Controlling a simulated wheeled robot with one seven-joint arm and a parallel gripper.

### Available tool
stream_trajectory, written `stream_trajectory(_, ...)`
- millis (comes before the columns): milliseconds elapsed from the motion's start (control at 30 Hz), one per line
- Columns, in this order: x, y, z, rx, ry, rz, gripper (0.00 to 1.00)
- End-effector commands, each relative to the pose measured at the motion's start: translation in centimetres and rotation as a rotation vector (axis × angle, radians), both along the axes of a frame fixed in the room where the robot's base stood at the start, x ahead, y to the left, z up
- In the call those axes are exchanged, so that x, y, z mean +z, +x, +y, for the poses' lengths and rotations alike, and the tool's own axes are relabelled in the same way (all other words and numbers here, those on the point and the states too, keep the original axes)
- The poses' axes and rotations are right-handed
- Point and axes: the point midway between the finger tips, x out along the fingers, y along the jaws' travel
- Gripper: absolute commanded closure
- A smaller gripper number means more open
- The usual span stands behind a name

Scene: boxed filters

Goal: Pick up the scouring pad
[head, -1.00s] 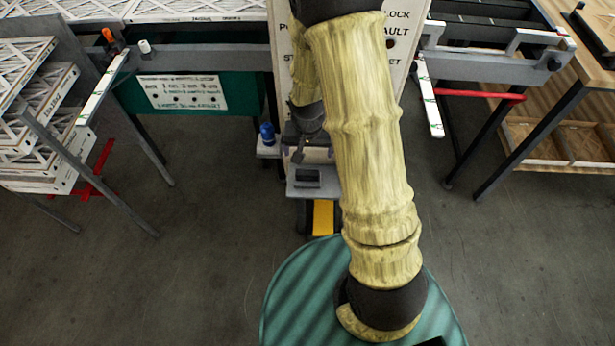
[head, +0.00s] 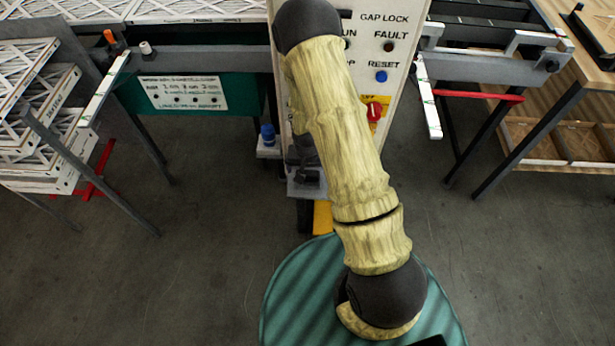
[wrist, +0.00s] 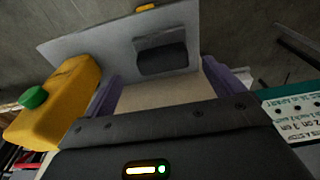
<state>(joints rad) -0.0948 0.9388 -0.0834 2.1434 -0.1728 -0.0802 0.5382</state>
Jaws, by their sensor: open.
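A dark block that looks like the scouring pad (wrist: 162,58) lies on a grey shelf (wrist: 108,50) in the wrist view. My gripper (wrist: 166,82) is open, its two purple fingers apart. The pad shows just beyond the fingertips, roughly in line with the gap, and nothing is clearly held. A pale tan surface shows between the fingers; I cannot tell what it is. In the head view my arm hides the gripper and covers much of the shelf (head: 298,190), so the pad is not clear there.
A blue-topped item (head: 267,134) sits left of the shelf. A control panel (head: 398,70) with buttons and a red knob rises behind. Racks of filters (head: 40,130) stand left, a wooden table (head: 575,75) right.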

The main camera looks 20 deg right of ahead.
Motion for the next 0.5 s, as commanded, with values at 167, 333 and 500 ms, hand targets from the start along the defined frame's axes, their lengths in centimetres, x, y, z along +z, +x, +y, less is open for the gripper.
stream_trajectory(167,0.0,0.0,0.0,0.0,0.0,0.0,0.06)
stream_trajectory(333,-0.4,0.1,0.0,0.001,0.0,0.001,0.06)
stream_trajectory(500,-2.0,0.6,0.1,0.003,-0.001,0.002,0.06)
